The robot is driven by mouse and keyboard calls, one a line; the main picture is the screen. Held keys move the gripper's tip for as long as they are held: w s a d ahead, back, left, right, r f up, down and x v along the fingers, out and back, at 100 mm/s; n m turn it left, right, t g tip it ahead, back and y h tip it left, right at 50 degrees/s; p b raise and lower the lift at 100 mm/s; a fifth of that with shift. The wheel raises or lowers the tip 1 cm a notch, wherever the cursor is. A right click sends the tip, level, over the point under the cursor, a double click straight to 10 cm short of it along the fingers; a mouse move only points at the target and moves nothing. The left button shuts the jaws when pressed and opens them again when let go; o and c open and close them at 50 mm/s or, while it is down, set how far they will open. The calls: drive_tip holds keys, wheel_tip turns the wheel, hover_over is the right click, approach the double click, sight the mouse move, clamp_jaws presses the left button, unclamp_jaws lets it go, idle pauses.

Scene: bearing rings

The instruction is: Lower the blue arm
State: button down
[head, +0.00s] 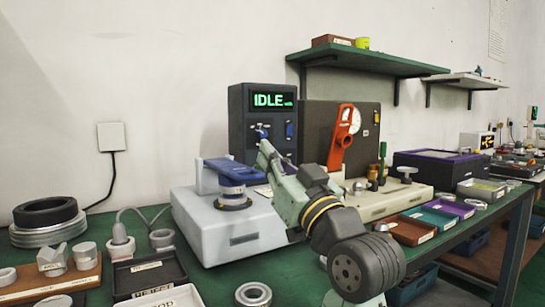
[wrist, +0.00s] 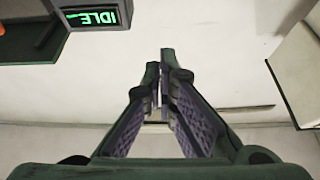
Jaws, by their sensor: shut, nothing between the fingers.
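My gripper (head: 266,152) points up and away, in front of the dark display unit. In the wrist view my gripper (wrist: 163,62) has its fingers together at the tips, with nothing between them. The blue arm is not recognisable in the wrist view.
The display unit (head: 240,120) reads IDLE. An orange lever tool (head: 342,140) stands right of my gripper. Dark rings (head: 45,211), a wooden block tray (head: 60,279) and dark trays (head: 148,270) fill the left. Coloured trays (head: 410,231) lie at right. A green shelf (head: 370,60) hangs above.

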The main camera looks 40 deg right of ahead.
drive_tip(key=f+v, duration=0.1)
drive_tip(key=v, duration=0.6)
drive_tip(key=shift+f, duration=0.3)
idle(0.8)
